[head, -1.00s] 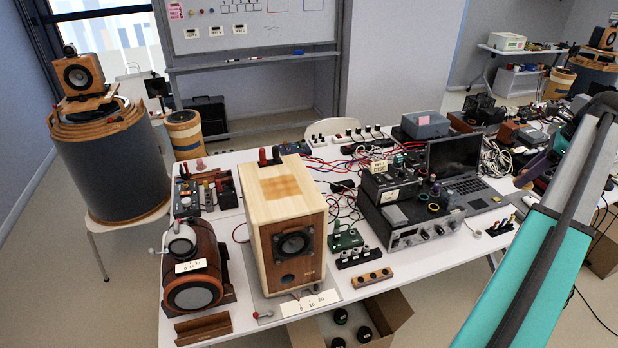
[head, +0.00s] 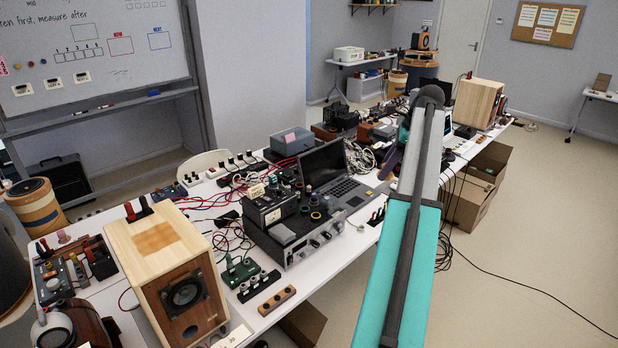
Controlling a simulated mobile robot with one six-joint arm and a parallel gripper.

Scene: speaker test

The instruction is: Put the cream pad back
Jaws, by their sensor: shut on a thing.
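I cannot make out the cream pad in the head view. My arm (head: 408,235), with teal sides and a dark strip, runs up from the bottom edge right of centre. A brown rounded device with a light round part (head: 52,330) is cut off at the bottom left.
A laptop (head: 345,175), a metal instrument (head: 295,240) and tangled cables crowd the table. Several cardboard boxes (head: 470,195) stand on the floor behind my arm. A cable crosses the open floor (head: 540,240) at right. A whiteboard (head: 90,50) stands at back left.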

